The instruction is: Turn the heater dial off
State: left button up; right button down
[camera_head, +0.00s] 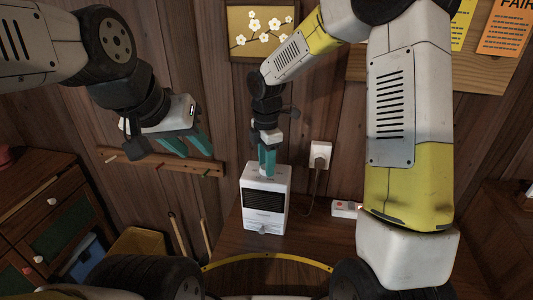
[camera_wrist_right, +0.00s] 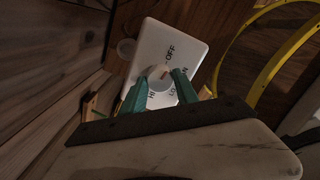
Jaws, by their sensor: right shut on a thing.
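The heater (camera_head: 264,207) is a small white box with a black front grille, standing on the wooden table. Its top face shows in the right wrist view (camera_wrist_right: 190,42), with a round pale dial (camera_wrist_right: 160,88) and printed marks; OFF is readable, and HI and LO appear lower down. A small reddish mark shows on the dial's OFF-facing side. My right gripper (camera_head: 267,161) points down onto the heater's top. In the wrist view its teal fingers (camera_wrist_right: 159,88) are shut on the dial, one on each side. My left gripper (camera_head: 188,146) is open and empty, raised left of the heater.
A wall outlet (camera_head: 320,153) with a plugged-in cord is right of the heater. A white power strip (camera_head: 346,208) with a red switch lies on the table (camera_head: 240,242). A wooden peg rail (camera_head: 160,160) is on the wall behind my left gripper. A drawer cabinet (camera_head: 45,215) stands left.

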jog(key=shift+n, duration=0.9)
jog(key=c, duration=0.9)
grip_release()
notch_tip(320, 180, up, 8)
jog(key=shift+f, duration=0.25)
jog(key=shift+r, duration=0.15)
